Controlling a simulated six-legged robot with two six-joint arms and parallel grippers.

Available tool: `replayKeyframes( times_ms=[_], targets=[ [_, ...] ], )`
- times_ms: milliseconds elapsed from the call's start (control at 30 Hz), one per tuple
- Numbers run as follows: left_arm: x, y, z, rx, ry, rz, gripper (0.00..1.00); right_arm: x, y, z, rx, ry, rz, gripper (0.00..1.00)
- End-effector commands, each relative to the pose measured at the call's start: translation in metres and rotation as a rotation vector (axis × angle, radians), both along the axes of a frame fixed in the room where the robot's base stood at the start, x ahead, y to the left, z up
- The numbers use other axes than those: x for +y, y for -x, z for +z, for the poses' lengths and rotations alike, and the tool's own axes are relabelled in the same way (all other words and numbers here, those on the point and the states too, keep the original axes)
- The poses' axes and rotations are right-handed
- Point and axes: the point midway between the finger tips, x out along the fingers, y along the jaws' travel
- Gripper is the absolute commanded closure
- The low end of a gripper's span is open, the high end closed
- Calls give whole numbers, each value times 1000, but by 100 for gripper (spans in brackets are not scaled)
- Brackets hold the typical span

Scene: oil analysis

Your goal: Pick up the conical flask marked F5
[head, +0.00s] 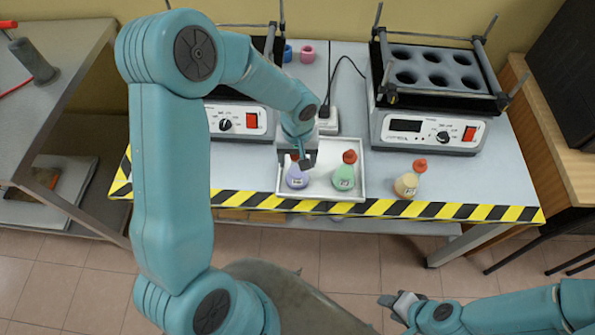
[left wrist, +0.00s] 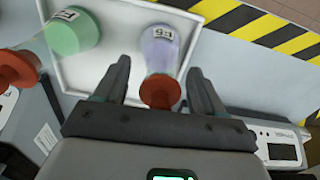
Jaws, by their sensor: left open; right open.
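A purple conical flask (head: 297,178) with a red stopper stands in the white tray (head: 325,168). A green conical flask (head: 343,176) with a red stopper stands to its right in the tray. A yellow conical flask (head: 406,185) stands outside the tray, to the right. In the left wrist view, my open left gripper (left wrist: 162,85) has a finger on each side of the red stopper of the purple flask (left wrist: 159,48). My right gripper (head: 392,299) is open and empty, low in front.
A heater with a switch (head: 238,121) stands behind the tray at left, and another with a holed block (head: 433,130) at right. A cable and white plug box lie between them. Black-yellow tape (head: 450,211) marks the table's front edge.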

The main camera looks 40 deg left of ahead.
Motion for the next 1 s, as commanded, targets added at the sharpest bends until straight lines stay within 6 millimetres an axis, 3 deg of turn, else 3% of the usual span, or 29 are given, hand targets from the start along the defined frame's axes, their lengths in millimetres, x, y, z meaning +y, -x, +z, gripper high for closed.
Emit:
replayKeyframes(
  times_ms=[67,267,667,867,1000],
  targets=[
    [0,0,0,0,0,0,33,0,0,0,0,0,0,57],
    [0,0,0,0,0,0,99,0,0,0,0,0,0,57],
    [0,-1,6,-2,-1,0,100,0,0,0,0,0,0,57],
    [0,-1,35,-7,-1,1,100,0,0,0,0,0,0,57],
    [0,-2,75,-10,-2,0,100,0,0,0,0,0,0,57]
  ],
)
